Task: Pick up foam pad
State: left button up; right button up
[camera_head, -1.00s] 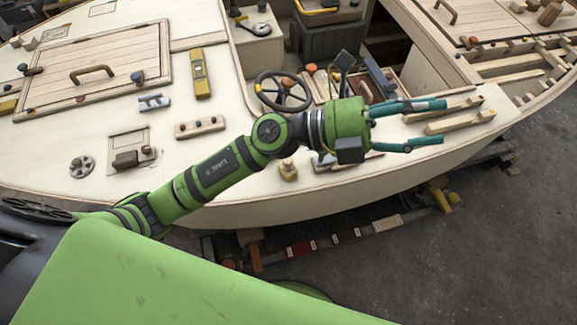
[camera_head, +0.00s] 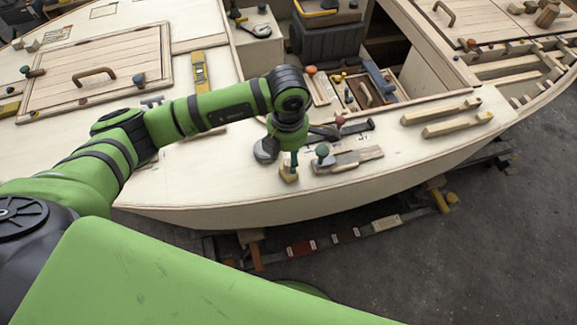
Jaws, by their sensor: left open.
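My left gripper (camera_head: 290,164) points down over the near deck edge of the hull. It is open, and its teal fingers overlap in this view. Directly under the fingertips is a small yellowish block (camera_head: 288,176) on the deck. It may be the foam pad, but it is too small and partly covered for me to be sure. I cannot tell whether the fingers touch it or stand around it. My right gripper is not in view.
Just right of the gripper lie a wooden piece (camera_head: 358,157), a blue-grey knob (camera_head: 322,152) and a dark metal tool (camera_head: 352,130). Two wooden bars (camera_head: 458,123) lie farther right. A tool recess (camera_head: 372,88) opens behind. My arm hides the steering wheel.

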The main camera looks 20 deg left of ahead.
aim_at(288, 162)
pick_arm(q)
notch_tip(288, 162, down, 4)
jog(key=shift+s+r+p, duration=0.15)
jog(key=shift+r+p, duration=0.1)
jog(key=shift+p, duration=0.3)
jog(key=shift+d+f, duration=0.1)
jog(key=shift+f, duration=0.15)
grip_shut()
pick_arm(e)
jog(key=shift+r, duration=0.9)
pick_arm(q)
jog(key=shift+r, duration=0.1)
notch_tip(288, 162, up, 9)
jog(key=b, duration=0.3)
jog(key=shift+r, duration=0.45)
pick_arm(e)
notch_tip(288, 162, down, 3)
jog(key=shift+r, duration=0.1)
